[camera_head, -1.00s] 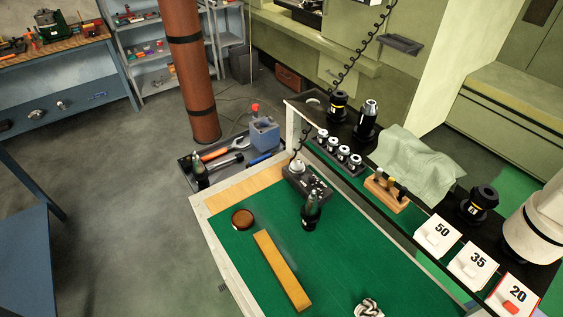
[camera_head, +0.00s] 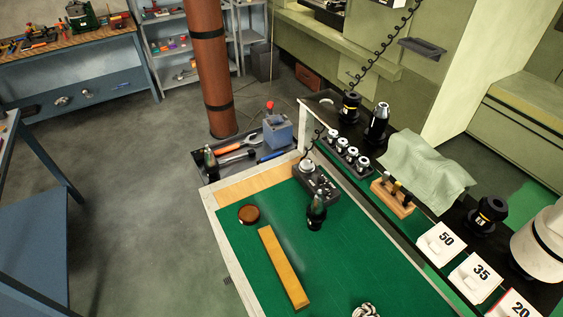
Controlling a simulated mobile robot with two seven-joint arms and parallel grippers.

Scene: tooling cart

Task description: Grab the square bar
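The square bar (camera_head: 283,267) is a long yellow-orange bar with a square section. It lies flat on the green mat (camera_head: 335,262) of the cart, running from upper left to lower right. Nothing touches it. Neither of my grippers shows in the head view.
A round brown object (camera_head: 249,214) lies near the bar's far end. A dark bottle-like holder (camera_head: 316,212) stands right of the bar, by a small black block (camera_head: 318,182). A silver object (camera_head: 365,310) is at the bottom edge. The raised shelf (camera_head: 443,214) carries tool holders and numbered cards.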

